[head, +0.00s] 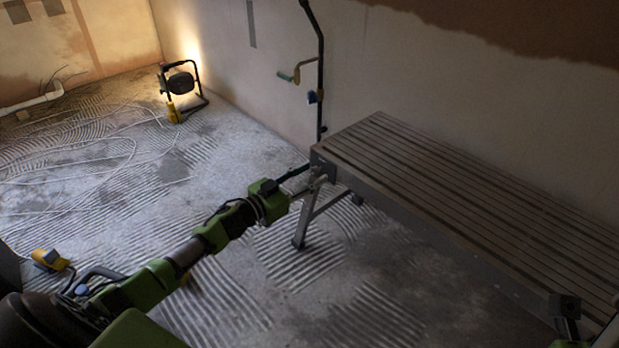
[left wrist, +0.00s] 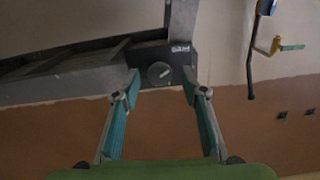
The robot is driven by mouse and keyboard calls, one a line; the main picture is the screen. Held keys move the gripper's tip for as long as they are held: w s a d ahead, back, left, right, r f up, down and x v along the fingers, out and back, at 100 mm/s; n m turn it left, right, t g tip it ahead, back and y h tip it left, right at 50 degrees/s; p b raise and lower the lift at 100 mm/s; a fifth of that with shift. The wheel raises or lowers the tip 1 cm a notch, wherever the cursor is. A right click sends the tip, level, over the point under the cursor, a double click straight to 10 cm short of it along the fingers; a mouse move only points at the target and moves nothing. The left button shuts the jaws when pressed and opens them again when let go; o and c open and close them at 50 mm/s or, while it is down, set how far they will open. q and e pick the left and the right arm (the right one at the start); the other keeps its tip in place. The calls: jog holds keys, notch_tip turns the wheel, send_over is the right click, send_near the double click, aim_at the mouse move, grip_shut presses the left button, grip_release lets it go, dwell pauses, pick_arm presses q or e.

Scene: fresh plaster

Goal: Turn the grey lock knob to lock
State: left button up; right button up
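The round grey lock knob (left wrist: 160,73) sits on a dark plate (left wrist: 168,58) at the end of the workbench, with a slanted light mark on its face and small markings beside it. In the head view the dark end plate (head: 322,165) shows at the bench's near-left corner, but I cannot make out the knob there. My left gripper (head: 308,179) is at that corner. In the left wrist view its two fingers (left wrist: 160,82) are spread, one on each side of the knob, with nothing between them. My right gripper (head: 573,318) shows only partly at lower right.
The slatted workbench (head: 440,180) runs along the wall, its top clear, with a grey leg (head: 308,220) below the corner.

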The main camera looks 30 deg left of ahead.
pick_arm(q)
jog(key=c, duration=1.1)
jog(key=shift+c, duration=0.2)
